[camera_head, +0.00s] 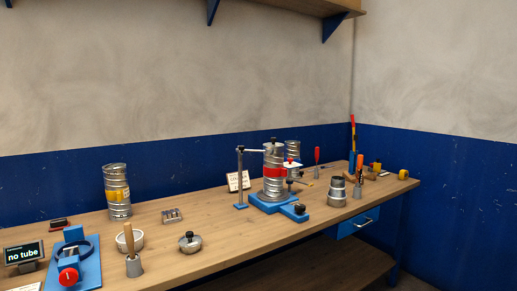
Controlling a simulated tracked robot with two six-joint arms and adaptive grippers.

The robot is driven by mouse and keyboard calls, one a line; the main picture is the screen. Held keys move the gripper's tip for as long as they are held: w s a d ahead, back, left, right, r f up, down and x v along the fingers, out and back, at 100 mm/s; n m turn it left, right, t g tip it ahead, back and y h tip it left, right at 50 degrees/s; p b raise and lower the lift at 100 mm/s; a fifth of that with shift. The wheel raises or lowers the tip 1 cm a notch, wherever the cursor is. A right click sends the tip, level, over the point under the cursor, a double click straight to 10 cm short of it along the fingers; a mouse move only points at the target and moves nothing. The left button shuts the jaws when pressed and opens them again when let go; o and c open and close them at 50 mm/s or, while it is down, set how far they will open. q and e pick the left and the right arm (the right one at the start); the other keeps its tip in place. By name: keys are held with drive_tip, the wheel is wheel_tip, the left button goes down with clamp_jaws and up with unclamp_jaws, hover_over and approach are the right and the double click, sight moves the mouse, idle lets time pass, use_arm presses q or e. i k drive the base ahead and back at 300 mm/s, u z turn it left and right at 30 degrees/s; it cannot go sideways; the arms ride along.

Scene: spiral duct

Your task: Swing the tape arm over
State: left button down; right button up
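A silver spiral duct (273,186) with a red band (274,172) stands upright on a blue fixture base (270,203) at the middle of the bench. A thin grey post (240,180) stands to its left, with a short horizontal arm (253,150) reaching from its top toward the duct's upper end. A white and red part (292,164) sits at the duct's right side. I cannot tell for certain which of these is the tape arm. Neither of my grippers is in view.
Tools stand at the right end. The front middle is clear.

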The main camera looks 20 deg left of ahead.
sight(267, 151)
drive_tip(key=u, duration=0.05)
drive_tip(key=i, duration=0.85)
drive_tip(key=z, duration=0.05)
